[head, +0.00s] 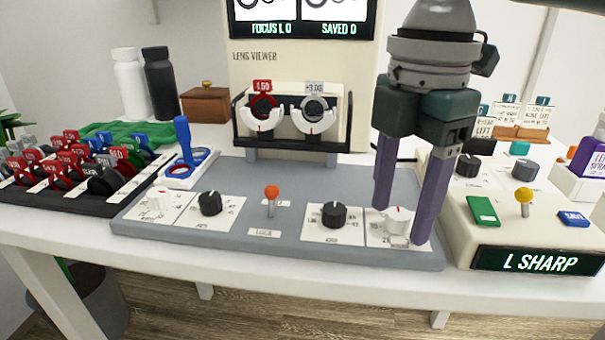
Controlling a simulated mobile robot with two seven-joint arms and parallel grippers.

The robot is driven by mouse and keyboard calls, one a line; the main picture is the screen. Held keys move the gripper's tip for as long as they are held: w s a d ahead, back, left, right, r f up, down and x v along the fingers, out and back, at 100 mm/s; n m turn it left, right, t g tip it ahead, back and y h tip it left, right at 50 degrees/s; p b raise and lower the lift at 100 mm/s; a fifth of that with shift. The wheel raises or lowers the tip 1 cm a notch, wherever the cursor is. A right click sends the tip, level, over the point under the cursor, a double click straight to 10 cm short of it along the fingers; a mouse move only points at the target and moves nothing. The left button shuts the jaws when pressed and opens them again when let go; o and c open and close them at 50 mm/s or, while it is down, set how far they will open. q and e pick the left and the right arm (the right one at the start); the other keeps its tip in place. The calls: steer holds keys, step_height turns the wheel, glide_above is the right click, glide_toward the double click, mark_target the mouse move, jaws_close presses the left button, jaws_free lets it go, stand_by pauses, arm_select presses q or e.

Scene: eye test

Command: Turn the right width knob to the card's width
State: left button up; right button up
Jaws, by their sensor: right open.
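My right gripper (401,225) points down from the top, open, with its two purple fingers on either side of a white knob (397,219) at the right end of the grey panel. I cannot tell whether the fingers touch the knob. The knob has a small red mark on top; its printed label is partly hidden and too small to read. A similar white knob (160,200) is at the panel's left end. Two small cards, one (506,113) and another (537,119), stand upright at the back right; their width figures are not readable. My left gripper is not in view.
The grey panel (290,240) also bears a black knob (210,204), another black knob (335,214) and an orange-topped lever (271,198). A lens frame (290,140) stands behind. A cream box (490,235) reading "L SHARP" is close on the right. A lens rack (70,200) is left.

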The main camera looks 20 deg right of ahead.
steer(key=shift+f, duration=0.1)
jaws_close()
stand_by(0.5)
